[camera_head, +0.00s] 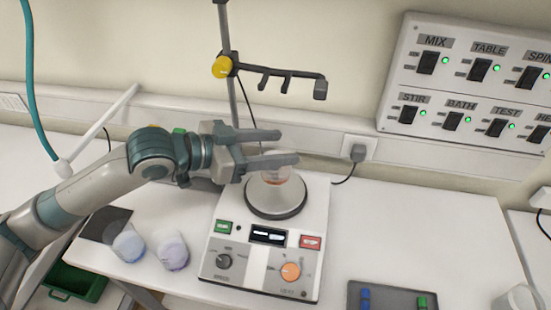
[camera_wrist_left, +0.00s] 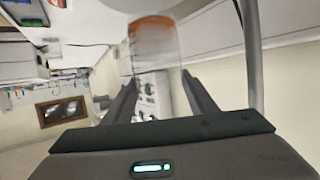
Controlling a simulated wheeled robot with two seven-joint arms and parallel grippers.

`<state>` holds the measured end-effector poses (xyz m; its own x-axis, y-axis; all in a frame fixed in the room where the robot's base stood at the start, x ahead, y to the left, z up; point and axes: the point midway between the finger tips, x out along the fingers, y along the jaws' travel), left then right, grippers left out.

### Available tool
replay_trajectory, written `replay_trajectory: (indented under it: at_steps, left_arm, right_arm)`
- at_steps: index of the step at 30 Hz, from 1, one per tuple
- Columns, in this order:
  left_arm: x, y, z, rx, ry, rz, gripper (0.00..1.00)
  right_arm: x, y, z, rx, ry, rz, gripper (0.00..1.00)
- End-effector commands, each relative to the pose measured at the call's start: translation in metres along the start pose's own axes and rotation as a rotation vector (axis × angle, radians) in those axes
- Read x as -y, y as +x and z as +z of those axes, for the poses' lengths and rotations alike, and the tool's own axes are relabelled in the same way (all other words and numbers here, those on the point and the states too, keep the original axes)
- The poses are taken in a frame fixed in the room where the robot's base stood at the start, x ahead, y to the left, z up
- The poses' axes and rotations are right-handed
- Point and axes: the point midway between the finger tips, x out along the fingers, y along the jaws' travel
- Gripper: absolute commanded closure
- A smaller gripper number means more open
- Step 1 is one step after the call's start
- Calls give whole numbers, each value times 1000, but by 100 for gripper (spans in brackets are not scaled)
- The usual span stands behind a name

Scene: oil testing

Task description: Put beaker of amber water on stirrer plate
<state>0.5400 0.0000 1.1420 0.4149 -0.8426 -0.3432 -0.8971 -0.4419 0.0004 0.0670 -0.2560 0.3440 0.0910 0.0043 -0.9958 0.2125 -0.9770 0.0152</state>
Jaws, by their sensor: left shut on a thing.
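My left gripper (camera_head: 288,147) reaches in from the left over the stirrer. Its fingers are shut on the clear beaker of amber water (camera_head: 274,176), which shows partly below them. In the left wrist view the beaker (camera_wrist_left: 153,45) is between the fingertips, with an orange-amber band at its upper end in the picture. The round grey stirrer plate (camera_head: 276,205) sits on a white control unit (camera_head: 229,255). The beaker is over the plate's rear half; I cannot tell if its base touches. My right gripper is not in view.
A stand with a yellow knob (camera_head: 222,67) and a hooked arm rises behind the stirrer. Two beakers, bluish (camera_head: 129,245) and purplish (camera_head: 172,252), stand left of it. A grey tray (camera_head: 390,300) lies front right. A switch panel (camera_head: 465,85) is on the wall.

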Motion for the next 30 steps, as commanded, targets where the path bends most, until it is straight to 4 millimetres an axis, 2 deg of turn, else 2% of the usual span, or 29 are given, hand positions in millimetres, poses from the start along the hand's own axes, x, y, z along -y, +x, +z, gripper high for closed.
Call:
replay_trajectory:
  at_steps: [5,15,28,29,30]
  left_arm:
    - [0,2,4,0,-3,1,93]
    - [-1,13,36,-1,-1,0,93]
    - [0,15,40,-2,0,0,93]
    - [0,15,40,-1,0,0,41]
    - [0,15,40,0,0,0,31]
  right_arm:
    - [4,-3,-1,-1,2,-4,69]
    - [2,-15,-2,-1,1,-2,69]
    - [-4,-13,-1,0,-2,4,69]
    - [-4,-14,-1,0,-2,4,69]
    - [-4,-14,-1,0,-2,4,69]
